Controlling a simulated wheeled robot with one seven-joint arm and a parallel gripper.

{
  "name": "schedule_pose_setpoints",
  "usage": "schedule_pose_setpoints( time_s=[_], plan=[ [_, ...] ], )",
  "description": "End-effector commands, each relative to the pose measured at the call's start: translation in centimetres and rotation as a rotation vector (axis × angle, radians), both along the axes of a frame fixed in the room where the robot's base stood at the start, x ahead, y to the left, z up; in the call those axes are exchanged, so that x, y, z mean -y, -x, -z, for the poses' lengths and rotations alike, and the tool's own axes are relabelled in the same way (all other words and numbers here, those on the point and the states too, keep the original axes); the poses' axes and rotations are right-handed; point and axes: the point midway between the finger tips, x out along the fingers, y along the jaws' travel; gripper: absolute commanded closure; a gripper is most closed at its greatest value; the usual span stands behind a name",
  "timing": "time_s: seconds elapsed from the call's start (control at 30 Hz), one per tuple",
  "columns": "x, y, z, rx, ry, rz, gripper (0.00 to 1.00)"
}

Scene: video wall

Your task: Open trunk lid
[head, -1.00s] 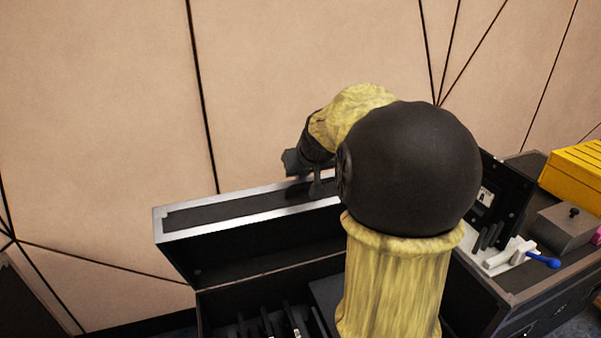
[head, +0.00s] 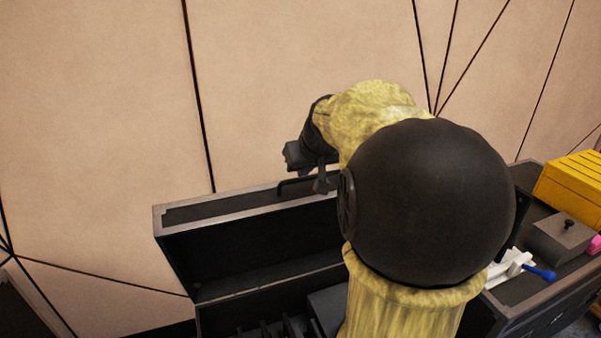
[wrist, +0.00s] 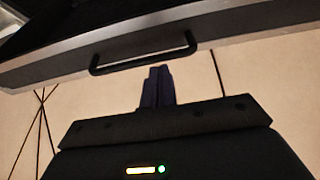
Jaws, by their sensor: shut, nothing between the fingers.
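The trunk lid (head: 250,246) stands raised, with its dark inner side facing me and the trunk body (head: 235,316) open below it. A thin black handle (head: 290,182) sits on the lid's upper face; it also shows in the wrist view (wrist: 130,66). My gripper (head: 321,182) is at the right end of the handle in the head view. In the wrist view its fingers (wrist: 158,72) are shut together and empty, just below the handle bar. I cannot tell whether they touch it. My arm hides the right part of the lid and trunk.
Dark slotted items (head: 275,328) lie inside the trunk. A panelled beige wall (head: 90,120) stands close behind the lid.

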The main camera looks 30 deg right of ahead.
Motion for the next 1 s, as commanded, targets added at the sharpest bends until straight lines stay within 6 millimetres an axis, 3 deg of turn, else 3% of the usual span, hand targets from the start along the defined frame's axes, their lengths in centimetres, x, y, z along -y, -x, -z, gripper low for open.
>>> schedule_pose_setpoints(
  time_s=[0.2, 0.77, 0.87, 1.0],
  plan=[
    [-0.1, 1.5, -1.6, 0.000, 0.000, 0.001, 1.00],
    [-0.2, 1.6, -1.4, -0.003, -0.001, 0.002, 1.00],
    [-1.1, 1.8, -0.2, -0.023, -0.009, -0.003, 1.00],
    [-4.5, 2.8, 4.1, -0.097, -0.031, -0.026, 1.00]
  ],
)
